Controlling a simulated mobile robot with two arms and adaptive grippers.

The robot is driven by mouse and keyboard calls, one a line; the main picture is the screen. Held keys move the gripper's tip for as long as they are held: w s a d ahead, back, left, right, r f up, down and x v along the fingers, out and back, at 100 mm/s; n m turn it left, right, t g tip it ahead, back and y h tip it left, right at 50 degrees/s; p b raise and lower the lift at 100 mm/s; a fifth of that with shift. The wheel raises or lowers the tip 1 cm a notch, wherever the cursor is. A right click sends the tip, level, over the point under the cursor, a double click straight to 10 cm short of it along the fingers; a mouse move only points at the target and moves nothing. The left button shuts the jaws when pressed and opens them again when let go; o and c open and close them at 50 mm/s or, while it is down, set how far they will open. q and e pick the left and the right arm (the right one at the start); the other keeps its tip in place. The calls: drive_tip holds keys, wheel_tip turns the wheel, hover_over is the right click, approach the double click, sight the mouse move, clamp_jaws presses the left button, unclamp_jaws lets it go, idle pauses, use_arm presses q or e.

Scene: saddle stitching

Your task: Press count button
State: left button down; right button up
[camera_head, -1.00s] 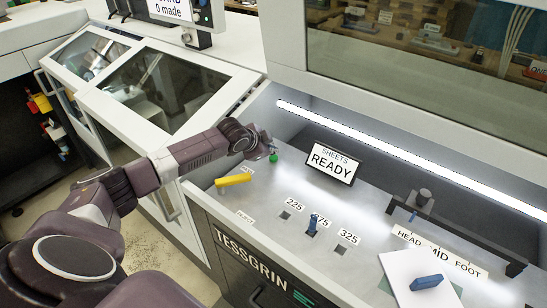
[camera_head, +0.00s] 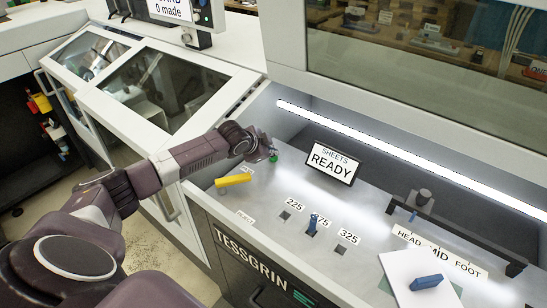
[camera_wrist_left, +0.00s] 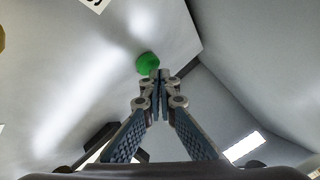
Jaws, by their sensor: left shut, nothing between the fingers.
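A round green button (camera_head: 274,158) stands on the grey metal panel (camera_head: 262,205) of the machine, near its left back corner. My left gripper (camera_head: 270,150) is at this button. In the left wrist view the two fingers (camera_wrist_left: 155,76) are closed together with nothing between them. Their tips overlap the lower right edge of the green button (camera_wrist_left: 147,62). I cannot tell whether they touch it or whether the button is pressed down. No label for the button is readable. My right gripper is out of view.
A yellow bar (camera_head: 233,180) lies on the panel beside my left arm. A SHEETS READY sign (camera_head: 331,161) stands to the right. A blue peg (camera_head: 312,224) stands among the 225 and 325 labels. White sheets (camera_head: 404,283) carry a blue block (camera_head: 426,282). The screen (camera_head: 170,8) reads "0 made".

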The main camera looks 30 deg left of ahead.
sight(272, 158)
use_arm(q)
drive_tip(key=shift+f, duration=0.6)
idle(0.3)
drive_tip(key=shift+s+r, duration=0.1)
drive_tip(key=shift+r+p, duration=0.85)
drive_tip(key=shift+r, duration=0.05)
wheel_tip(272, 158, up, 5)
drive_tip(key=p, duration=0.5)
drive_tip(key=shift+r, duration=0.1)
drive_tip(key=shift+a, duration=0.1)
idle(0.6)
